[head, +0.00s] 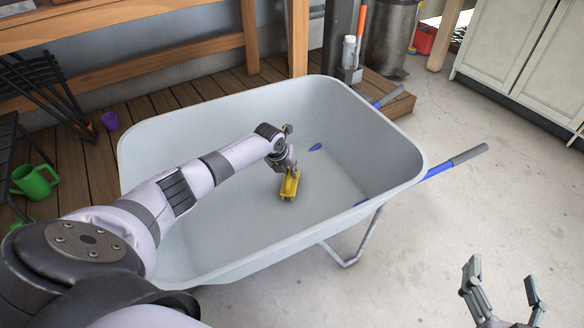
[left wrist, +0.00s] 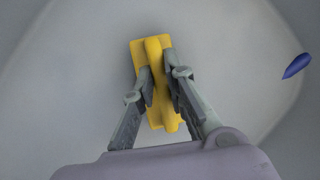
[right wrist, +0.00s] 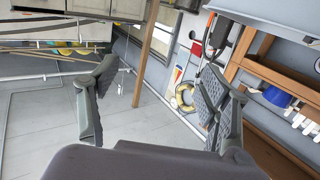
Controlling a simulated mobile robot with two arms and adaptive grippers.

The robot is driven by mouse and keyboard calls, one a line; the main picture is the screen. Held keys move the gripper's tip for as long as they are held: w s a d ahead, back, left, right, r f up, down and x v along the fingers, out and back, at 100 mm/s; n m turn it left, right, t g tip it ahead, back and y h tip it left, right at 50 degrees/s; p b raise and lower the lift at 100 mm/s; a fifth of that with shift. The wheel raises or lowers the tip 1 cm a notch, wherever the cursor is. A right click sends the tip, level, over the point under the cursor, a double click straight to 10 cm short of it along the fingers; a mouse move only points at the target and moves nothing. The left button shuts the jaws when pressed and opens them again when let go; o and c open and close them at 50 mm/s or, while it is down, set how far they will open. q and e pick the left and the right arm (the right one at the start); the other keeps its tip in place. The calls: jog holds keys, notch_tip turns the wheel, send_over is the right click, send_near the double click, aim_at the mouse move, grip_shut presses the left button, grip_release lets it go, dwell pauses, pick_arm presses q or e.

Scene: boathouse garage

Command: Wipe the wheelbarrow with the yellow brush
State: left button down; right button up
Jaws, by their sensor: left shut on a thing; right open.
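The grey wheelbarrow (head: 350,131) stands in the middle of the head view, its tray open upward and its blue handles pointing right. The yellow brush (head: 289,183) is inside the tray, low over its floor. My left gripper (head: 288,167) is shut on the brush from above. In the left wrist view the brush (left wrist: 152,62) sits between the two fingers, against the grey tray surface. Whether its underside touches the tray is hidden. My right gripper (head: 505,290) is open and empty at the lower right of the head view, outside the wheelbarrow.
A small blue piece (head: 315,147) shows on the tray's inner surface. A wooden bench (head: 120,75) stands behind. A green watering can (head: 35,182) and purple cup (head: 110,121) are at left. White cabinets (head: 520,55) stand at upper right. The concrete floor at right is clear.

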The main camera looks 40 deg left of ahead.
pick_arm(q)
jog(key=shift+s+a+f, duration=0.15)
jog(key=shift+s, duration=0.2)
pick_arm(e)
jog(key=shift+s+d+f+g, duration=0.15)
jog(key=shift+f+g, duration=0.45)
jog(key=shift+f, duration=0.25)
pick_arm(q)
jog(key=shift+r+p, duration=0.4)
jog(key=shift+w+r+p, duration=0.15)
jog(key=shift+r+p, duration=0.4)
jog(key=shift+r, duration=0.2)
jog(key=shift+r+p, duration=0.35)
jog(key=shift+r, duration=0.1)
jog(key=shift+r+p, duration=0.6)
jog(key=shift+r, duration=0.15)
jog(key=shift+r+p, duration=0.65)
jog(key=shift+r, duration=0.15)
pick_arm(e)
jog(key=s+d+f+g+h, duration=0.1)
jog(key=s+d+f+g, duration=0.2)
jog(key=s+f+g, duration=0.3)
jog(key=s+d+f+g+h, duration=0.2)
jog(key=s+f+g, duration=0.4)
jog(key=s, duration=0.4)
jog(key=shift+s+d+f+m+h, duration=0.2)
jog(key=shift+d+f+m+h, duration=0.15)
jog(key=shift+d, duration=0.25)
